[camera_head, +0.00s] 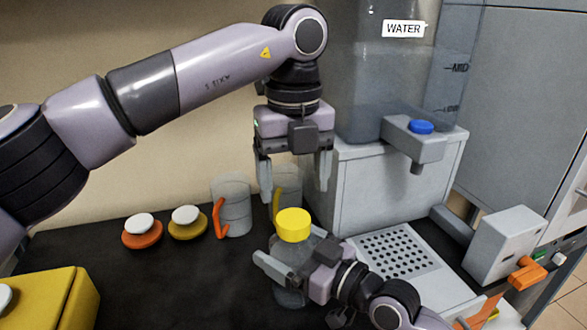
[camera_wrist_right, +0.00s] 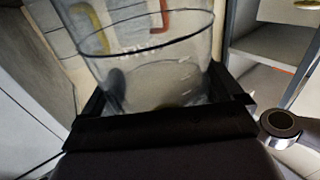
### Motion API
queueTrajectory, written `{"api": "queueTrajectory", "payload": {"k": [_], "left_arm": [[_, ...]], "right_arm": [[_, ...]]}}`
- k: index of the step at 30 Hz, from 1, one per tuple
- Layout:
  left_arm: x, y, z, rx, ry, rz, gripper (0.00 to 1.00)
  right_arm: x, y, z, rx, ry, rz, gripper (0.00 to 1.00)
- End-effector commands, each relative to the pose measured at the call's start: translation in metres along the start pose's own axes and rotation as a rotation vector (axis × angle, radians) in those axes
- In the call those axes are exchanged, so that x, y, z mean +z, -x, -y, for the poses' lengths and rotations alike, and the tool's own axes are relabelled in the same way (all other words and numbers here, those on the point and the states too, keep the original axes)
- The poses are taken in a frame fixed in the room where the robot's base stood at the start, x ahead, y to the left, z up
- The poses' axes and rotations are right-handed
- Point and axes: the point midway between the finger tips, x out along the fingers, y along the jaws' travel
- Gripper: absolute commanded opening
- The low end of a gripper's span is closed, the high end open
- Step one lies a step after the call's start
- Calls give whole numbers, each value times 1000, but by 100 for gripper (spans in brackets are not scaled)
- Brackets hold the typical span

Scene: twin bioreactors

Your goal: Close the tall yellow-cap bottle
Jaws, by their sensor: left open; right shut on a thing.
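The tall clear bottle (camera_head: 290,298) stands in the middle of the dark counter, with its yellow cap (camera_head: 293,225) at the top. I cannot tell whether the cap is fully seated. My right gripper (camera_head: 290,255) is shut on the bottle's body from the right and hides much of it. In the right wrist view the clear bottle (camera_wrist_right: 155,75) sits between the dark fingers of this gripper (camera_wrist_right: 168,98); the cap is not seen there. My left gripper (camera_head: 294,188) is open and points down, its fingers apart above the cap and holding nothing.
Behind stand two clear mugs, one with an orange handle (camera_head: 219,217), one with a yellow handle (camera_head: 278,205). Orange (camera_head: 142,233) and yellow (camera_head: 187,224) white-topped items sit left. A water dispenser (camera_head: 390,185) stands close on the right. A yellow box (camera_head: 45,300) is front left.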

Motion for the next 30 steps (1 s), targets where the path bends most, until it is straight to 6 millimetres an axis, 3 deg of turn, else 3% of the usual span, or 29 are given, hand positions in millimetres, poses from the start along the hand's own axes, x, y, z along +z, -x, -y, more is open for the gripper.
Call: {"api": "queueTrajectory", "payload": {"k": [12,24,25,30], "left_arm": [[0,-60,-1,1,0,-2,77],[0,-67,0,0,-1,-1,77],[0,-67,0,0,-1,-1,73],[0,-67,0,0,-1,-1,20]], "right_arm": [[0,0,0,-1,0,-1,8],[0,0,0,0,0,-1,8],[0,0,0,0,0,-1,8],[0,0,0,0,0,-1,8]]}}
